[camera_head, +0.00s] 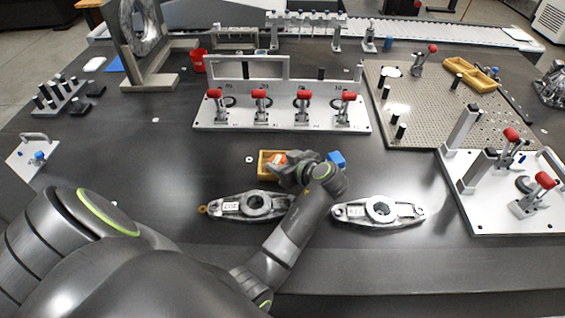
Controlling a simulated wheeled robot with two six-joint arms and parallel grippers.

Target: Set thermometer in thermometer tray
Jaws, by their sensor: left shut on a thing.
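A small yellow tray (263,171) lies on the dark table near the middle, partly hidden by my left gripper. My left gripper (285,170) is at the tray's right side, low over it, and is shut. A small orange-and-white thing (278,159), which looks like the thermometer, shows at its fingertips, over or inside the tray. The fingers hide most of it, and I cannot tell whether it touches the tray floor. My right gripper is not in view.
Two grey metal castings (236,206) (405,211) lie in front of the gripper. A blue block (337,159) sits just behind the wrist. A fixture plate with red-handled clamps (246,119) stands behind. A perforated plate (437,118) and a clamp fixture (490,213) are at right.

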